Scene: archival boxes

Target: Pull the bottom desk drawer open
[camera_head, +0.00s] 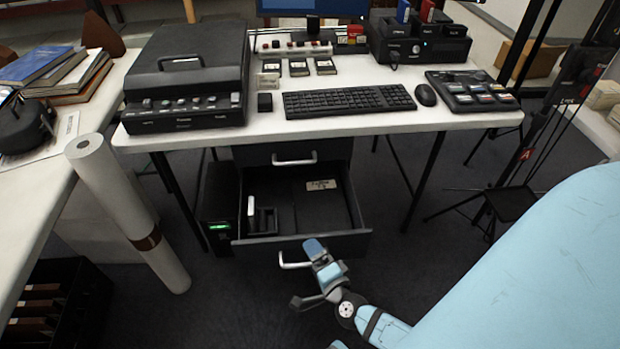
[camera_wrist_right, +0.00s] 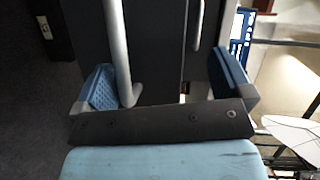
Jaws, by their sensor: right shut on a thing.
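The bottom desk drawer (camera_head: 345,243) is dark grey and stands pulled out below the white desk, with its inside visible from above. Its pale metal handle (camera_head: 293,264) is on the front face. In the right wrist view the handle (camera_wrist_right: 118,45) runs down between my blue finger pads, close to the left pad. The exact contact is partly hidden. My left gripper is not in view.
The upper drawer (camera_head: 290,148) above is closed. A white object (camera_head: 251,212) and a labelled dark item (camera_head: 321,185) lie in the open drawer. A computer tower (camera_head: 219,208) stands left of it. A white paper roll (camera_head: 125,200) leans further left. The floor in front is clear.

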